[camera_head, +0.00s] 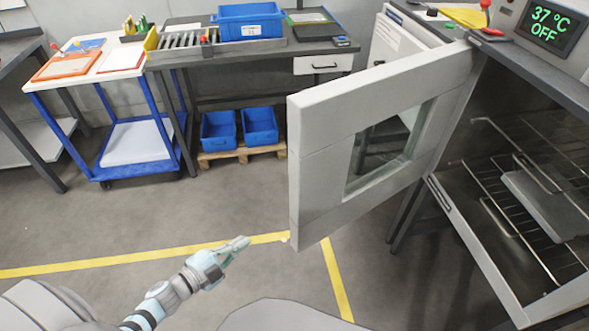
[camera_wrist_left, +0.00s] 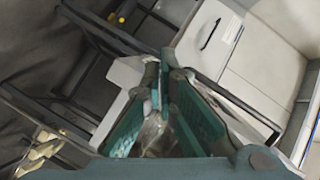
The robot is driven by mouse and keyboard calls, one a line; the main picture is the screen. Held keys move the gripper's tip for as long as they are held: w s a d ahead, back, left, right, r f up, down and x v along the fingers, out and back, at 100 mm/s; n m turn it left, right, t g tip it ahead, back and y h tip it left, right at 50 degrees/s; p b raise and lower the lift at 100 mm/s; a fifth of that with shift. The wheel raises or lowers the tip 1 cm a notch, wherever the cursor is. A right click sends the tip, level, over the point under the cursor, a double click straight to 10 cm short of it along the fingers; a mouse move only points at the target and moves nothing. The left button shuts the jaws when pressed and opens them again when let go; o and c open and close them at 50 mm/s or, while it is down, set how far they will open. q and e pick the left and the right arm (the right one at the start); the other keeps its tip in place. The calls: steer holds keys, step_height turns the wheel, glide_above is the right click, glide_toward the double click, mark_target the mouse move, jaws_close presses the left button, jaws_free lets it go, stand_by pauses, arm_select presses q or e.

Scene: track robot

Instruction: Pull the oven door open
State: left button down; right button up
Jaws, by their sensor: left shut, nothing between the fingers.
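The oven door (camera_head: 310,165) is a grey panel with a square window, swung wide open on its hinge at the right side. The oven (camera_head: 520,200) shows its dark inside with wire racks and a tray. Its display reads 37 °C OFF. My left gripper (camera_head: 243,243) is low at the lower middle of the head view, left of the door's lower free corner and apart from it. It is shut and empty. In the left wrist view its teal fingers (camera_wrist_left: 163,75) come together. My right gripper is not in view.
A blue cart (camera_head: 130,150) with trays stands at the left. A workbench with a blue bin (camera_head: 250,20) is at the back, with two blue boxes on a pallet (camera_head: 215,157) below. The floor between, with yellow lines (camera_head: 150,256), is clear.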

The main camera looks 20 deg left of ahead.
mark_target(299, 205)
arm_select(q)
steer(key=s+d+r+m+g+h+p, duration=0.2)
steer(key=d+r+m+h, duration=0.4)
steer(key=r, duration=0.4)
steer(key=s+d+r+m+g+h+p, duration=0.1)
steer(key=d+r+m+g+h+p, duration=0.2)
steer(key=r+m, duration=0.55)
steer(key=shift+n+t, duration=0.4)
steer(key=shift+n, duration=0.35)
steer(key=w+d, duration=0.4)
steer(key=w, duration=0.1)
steer(key=w+d+r, duration=0.1)
steer(key=w+d, duration=0.1)
steer(key=shift+w+r, duration=0.1)
steer(key=shift+w, duration=0.15)
steer(key=shift+w+a, duration=0.1)
steer(key=shift+a, duration=0.15)
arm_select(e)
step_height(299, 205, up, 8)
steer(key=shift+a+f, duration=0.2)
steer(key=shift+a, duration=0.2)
arm_select(q)
steer(key=shift+d, duration=0.1)
